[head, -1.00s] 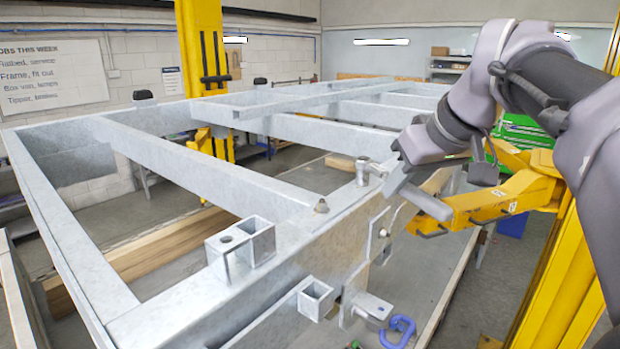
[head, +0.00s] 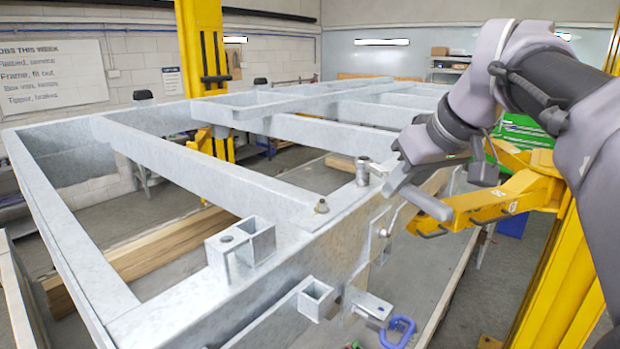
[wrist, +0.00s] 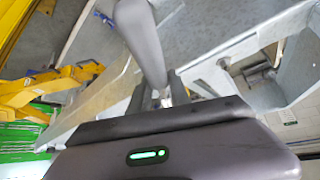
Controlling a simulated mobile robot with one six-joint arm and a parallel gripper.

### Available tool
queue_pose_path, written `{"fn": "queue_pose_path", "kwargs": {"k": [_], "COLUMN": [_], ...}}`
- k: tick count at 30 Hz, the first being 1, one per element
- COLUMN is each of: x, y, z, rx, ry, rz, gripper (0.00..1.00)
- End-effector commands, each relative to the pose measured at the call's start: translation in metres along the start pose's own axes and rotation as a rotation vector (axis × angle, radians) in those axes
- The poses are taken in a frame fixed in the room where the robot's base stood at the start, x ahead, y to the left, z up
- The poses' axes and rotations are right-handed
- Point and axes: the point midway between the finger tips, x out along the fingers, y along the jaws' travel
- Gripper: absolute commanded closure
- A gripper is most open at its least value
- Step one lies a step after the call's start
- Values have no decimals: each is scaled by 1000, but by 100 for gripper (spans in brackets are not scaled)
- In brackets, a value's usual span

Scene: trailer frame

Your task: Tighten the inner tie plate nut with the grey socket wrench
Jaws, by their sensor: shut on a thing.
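My gripper (head: 396,178) is above the near right rail of the galvanised frame (head: 215,180). It is shut on the grey socket wrench (head: 425,203), whose long smooth bar slopes down to the right. In the wrist view the wrench (wrist: 143,40) runs up from between the fingers (wrist: 158,98). A metal cylinder (head: 362,170) stands on the rail just left of the gripper; I cannot tell whether it is the wrench's socket end or a separate fitting. Contact between wrench and nut is hidden.
Square-tube brackets (head: 250,243) and a blue shackle (head: 398,330) sit along the near side of the frame. A yellow lift arm (head: 480,208) and post (head: 560,270) stand close on the right. The bays between the cross-members are open.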

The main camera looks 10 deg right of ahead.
Motion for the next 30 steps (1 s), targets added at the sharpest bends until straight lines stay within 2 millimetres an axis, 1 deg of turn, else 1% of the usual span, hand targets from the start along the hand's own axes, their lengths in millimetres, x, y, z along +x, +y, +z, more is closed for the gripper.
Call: {"fn": "queue_pose_path", "kwargs": {"k": [10,18,27,30], "x": [0,2,1,2], "y": [-1,-19,-20,-26], "z": [0,-1,-2,-3], "rx": [2,109,125,151], "ry": [1,1,1,0], "rz": [2,83,94,114], "gripper": [100,100,100,100]}}
